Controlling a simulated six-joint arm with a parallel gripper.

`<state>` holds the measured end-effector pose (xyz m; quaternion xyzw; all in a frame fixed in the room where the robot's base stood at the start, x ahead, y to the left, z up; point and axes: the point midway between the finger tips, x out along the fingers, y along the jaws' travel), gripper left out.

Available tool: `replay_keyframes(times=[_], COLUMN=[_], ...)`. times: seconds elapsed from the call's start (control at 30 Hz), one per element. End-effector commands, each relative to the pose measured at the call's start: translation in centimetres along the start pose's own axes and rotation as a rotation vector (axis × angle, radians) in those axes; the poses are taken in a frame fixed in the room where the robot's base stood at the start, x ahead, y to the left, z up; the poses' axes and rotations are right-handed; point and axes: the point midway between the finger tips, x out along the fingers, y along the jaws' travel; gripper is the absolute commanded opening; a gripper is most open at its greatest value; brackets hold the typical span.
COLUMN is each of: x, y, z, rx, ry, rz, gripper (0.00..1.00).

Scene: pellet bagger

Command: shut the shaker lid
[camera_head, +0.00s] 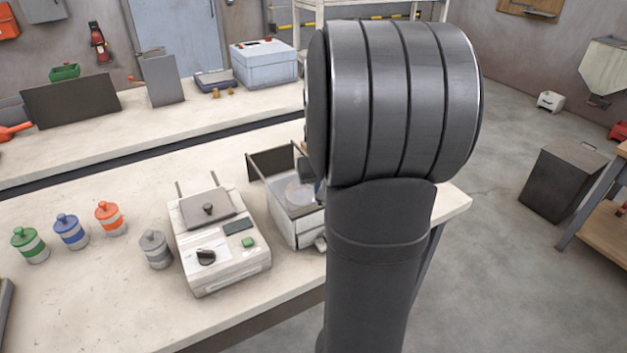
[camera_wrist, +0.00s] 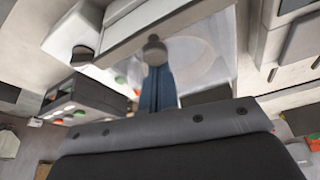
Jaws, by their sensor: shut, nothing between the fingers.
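In the head view, a white boxy unit (camera_head: 297,226) stands on the bench with a dark panel (camera_head: 271,163) raised at its back left. It seems to be the shaker with its lid up. A pale round shape shows inside it, and my arm hides its right side. In the wrist view, my gripper (camera_wrist: 155,72) is shut and empty, its blue fingers reaching to a grey round knob (camera_wrist: 154,48). The fingers overlap the knob in the picture; contact cannot be told. A pale ring (camera_wrist: 203,58) lies beyond.
Left of the unit stands a white machine (camera_head: 225,262) with a grey knobbed lid, black dial and green button. A grey jar (camera_head: 155,250) and orange (camera_head: 110,218), blue (camera_head: 71,232) and green (camera_head: 30,246) jars stand further left. The front left bench is mostly clear.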

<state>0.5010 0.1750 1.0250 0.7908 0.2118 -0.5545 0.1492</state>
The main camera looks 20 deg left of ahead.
Motion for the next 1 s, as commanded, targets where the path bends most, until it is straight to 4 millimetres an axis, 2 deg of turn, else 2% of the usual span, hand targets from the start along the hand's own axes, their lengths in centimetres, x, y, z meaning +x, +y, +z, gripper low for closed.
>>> replay_keyframes(times=[0.03, 0.37, 0.53, 0.7, 1.0], x=[0.1, 0.3, 0.9, 1.7, -4.8], y=[0.1, 0.1, 0.1, 0.0, 0.0], z=[0.6, 0.7, -0.8, -3.8, -4.0], rx=[0.000, 0.000, 0.000, 0.000, 0.000], ry=[-0.016, -0.024, -0.021, -0.008, 0.001], rz=[-0.001, -0.001, -0.001, 0.000, 0.001], gripper=[0.00, 0.00, 0.00, 0.00, 0.00])
